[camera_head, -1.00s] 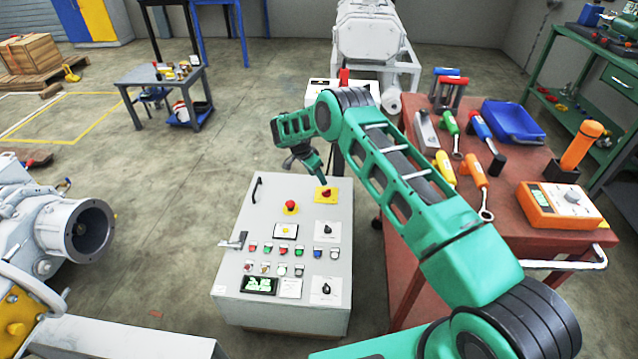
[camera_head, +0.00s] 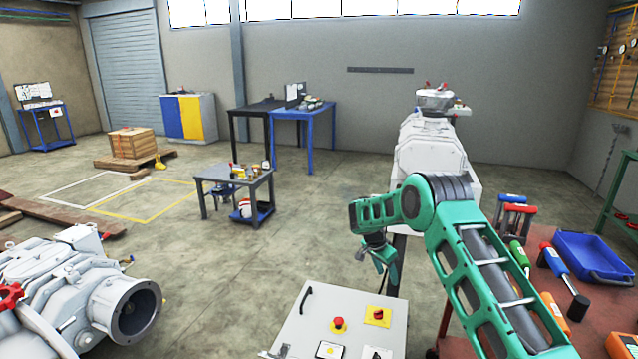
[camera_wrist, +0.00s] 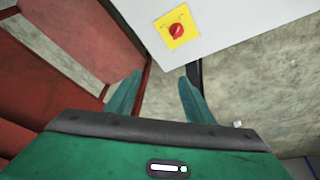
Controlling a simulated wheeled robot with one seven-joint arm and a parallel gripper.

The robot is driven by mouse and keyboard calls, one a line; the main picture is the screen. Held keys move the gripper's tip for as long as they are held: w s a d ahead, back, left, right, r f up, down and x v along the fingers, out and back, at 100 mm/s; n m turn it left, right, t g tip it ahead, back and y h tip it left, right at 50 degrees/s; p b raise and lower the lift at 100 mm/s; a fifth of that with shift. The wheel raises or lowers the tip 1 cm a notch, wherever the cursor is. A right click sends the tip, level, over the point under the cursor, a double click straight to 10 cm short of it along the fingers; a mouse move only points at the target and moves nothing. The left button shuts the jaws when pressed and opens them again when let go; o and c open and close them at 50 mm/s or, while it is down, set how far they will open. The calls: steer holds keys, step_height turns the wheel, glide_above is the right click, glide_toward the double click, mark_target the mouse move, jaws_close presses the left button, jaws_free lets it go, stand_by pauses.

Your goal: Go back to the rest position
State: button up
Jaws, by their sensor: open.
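My green gripper (camera_head: 383,262) hangs at the end of my folded arm, above and behind the far right corner of the white control cabinet (camera_head: 312,304). In the wrist view my gripper (camera_wrist: 158,85) has its two fingers apart with nothing between them. A red rotary switch on a yellow plate (camera_wrist: 177,31) lies beyond the fingertips, apart from them. In the head view that plate (camera_head: 378,316) is on the cabinet top, near a red emergency button (camera_head: 339,323).
A red tool cart (camera_head: 596,318) with a blue tray (camera_head: 592,257) stands to the right. A white pump machine (camera_head: 430,150) is behind my gripper. Another grey pump (camera_head: 60,285) is at the lower left. A small grey table (camera_head: 232,176) stands farther back. The floor between is clear.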

steer(key=s+d+r+n, duration=0.1)
steer(key=s+d+r, duration=0.5)
steer(key=r, duration=0.3)
steer(key=s+d+r+n, duration=0.1)
steer(key=s+d+r, duration=0.45)
steer(key=r, duration=0.35)
steer(key=s+d+r+g+y, duration=0.1)
steer(key=s+d+r, duration=0.25)
steer(key=s, duration=0.35)
steer(key=s+d+r, duration=0.3)
steer(key=s+r, duration=0.2)
steer(key=s, duration=0.2)
steer(key=s+d+r+n+y, duration=0.1)
steer(key=s+r, duration=0.1)
steer(key=s, duration=0.7)
steer(key=s+d+r+n, duration=0.1)
steer(key=s+r, duration=0.1)
steer(key=s, duration=0.7)
steer(key=s+a+f+y, duration=0.1)
steer(key=s+a, duration=0.1)
steer(key=s, duration=0.6)
steer(key=s+a+f+n+y, duration=0.1)
steer(key=s+a+f, duration=0.1)
steer(key=s, duration=0.7)
steer(key=shift+g, duration=0.4)
steer(key=shift+a, duration=0.1)
